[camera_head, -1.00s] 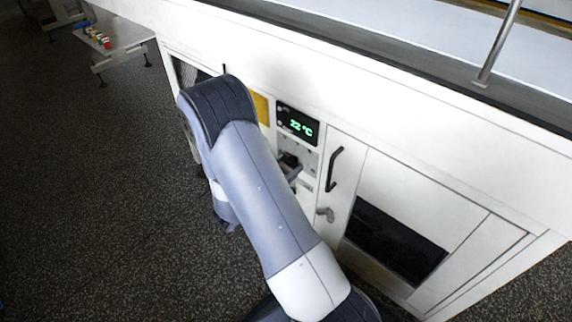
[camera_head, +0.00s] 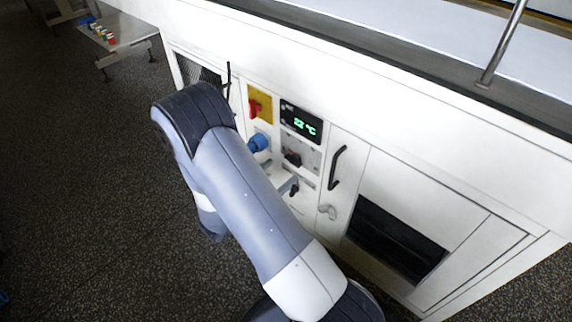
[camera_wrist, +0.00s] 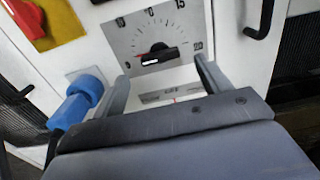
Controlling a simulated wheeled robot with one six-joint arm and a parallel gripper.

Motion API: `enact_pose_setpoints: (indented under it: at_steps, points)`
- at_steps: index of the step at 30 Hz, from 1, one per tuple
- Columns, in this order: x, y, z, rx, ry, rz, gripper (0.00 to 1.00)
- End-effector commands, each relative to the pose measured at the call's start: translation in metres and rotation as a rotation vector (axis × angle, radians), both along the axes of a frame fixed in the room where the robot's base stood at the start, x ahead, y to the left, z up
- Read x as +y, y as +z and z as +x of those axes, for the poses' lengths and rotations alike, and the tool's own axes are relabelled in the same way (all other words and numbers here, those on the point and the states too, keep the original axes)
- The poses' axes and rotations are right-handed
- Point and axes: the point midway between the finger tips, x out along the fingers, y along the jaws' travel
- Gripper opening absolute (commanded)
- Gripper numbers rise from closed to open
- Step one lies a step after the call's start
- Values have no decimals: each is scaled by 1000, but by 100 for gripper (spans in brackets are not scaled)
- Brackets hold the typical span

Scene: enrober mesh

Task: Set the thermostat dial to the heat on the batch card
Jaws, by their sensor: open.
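The thermostat dial (camera_wrist: 160,53) is a black knob on a grey plate with a printed scale, in the upper middle of the wrist view. A red mark shows at its lower left; the scale's figures are only partly readable. In the head view the dial (camera_head: 293,158) is small and dark, below a display (camera_head: 302,122) reading 22 °C in green. My gripper (camera_wrist: 163,70) is open, with its two fingers apart and nothing between them. The fingertips appear just below the dial, one toward each side; I cannot tell how far in front. I cannot make out a batch card.
A red switch on a yellow plate (camera_head: 262,103) and a blue plug (camera_head: 258,142) are left of the dial. A black door handle (camera_head: 337,167) and a grey latch (camera_head: 327,212) are at its right. A side table (camera_head: 120,35) stands far left.

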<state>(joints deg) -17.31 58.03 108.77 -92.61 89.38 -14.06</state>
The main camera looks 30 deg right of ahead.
Motion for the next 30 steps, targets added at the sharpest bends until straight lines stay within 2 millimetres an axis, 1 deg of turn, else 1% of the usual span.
enact_pose_setpoints:
  at_steps: [1, 6, 12, 24, 28, 30]
  points:
    - [11, 2, -3, 1, 6, 0, 73]
    - [35, 1, -12, 1, 3, -1, 73]
    - [51, 0, -18, 1, 1, 0, 73]
    - [54, 0, -20, 0, -1, 0, 73]
    - [49, 0, -18, 0, -3, 0, 73]
    - [43, -1, -16, 0, -3, 0, 73]
